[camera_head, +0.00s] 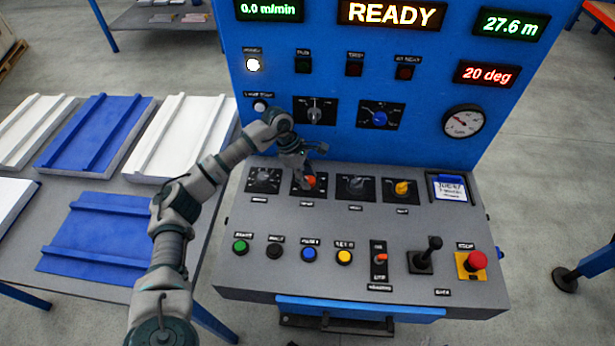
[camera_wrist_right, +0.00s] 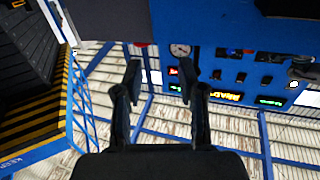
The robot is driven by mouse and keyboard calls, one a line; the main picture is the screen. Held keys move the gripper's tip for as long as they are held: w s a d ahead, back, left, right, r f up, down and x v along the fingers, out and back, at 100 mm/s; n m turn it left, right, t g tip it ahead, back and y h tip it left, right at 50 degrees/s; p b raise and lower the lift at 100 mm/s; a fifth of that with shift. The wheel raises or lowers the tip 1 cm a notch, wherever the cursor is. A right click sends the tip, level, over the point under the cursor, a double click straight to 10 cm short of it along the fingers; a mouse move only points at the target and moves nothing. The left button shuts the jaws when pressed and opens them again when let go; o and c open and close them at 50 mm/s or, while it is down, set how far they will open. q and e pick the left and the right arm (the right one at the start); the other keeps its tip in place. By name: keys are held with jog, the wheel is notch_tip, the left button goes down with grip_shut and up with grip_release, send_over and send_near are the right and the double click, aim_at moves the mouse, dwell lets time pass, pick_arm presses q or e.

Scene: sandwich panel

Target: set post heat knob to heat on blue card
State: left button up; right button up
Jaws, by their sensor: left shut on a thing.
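My left gripper (camera_head: 308,168) reaches down to the console and is shut on the red-orange knob (camera_head: 310,182), second from the left in the upper knob row. The gripper hides part of this knob. Its label is too small to read, so I cannot tell if it is the post heat knob. The blue card (camera_head: 450,188) with handwriting sits in a holder at the right of that row; its text is too small to read. In the right wrist view my right gripper (camera_wrist_right: 160,82) is open and empty, away from the console.
Below are buttons, a black lever (camera_head: 427,254) and a red stop button (camera_head: 473,262). Blue and white panels lie on the table (camera_head: 82,190) at left.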

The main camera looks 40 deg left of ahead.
pick_arm(q)
jog(key=shift+w+a+r, duration=0.1)
jog(key=shift+r, duration=0.1)
jog(key=o, duration=1.1)
jog(key=shift+o, duration=0.2)
jog(key=shift+f, duration=0.15)
jog(key=v, duration=1.2)
jog(key=shift+a, duration=0.15)
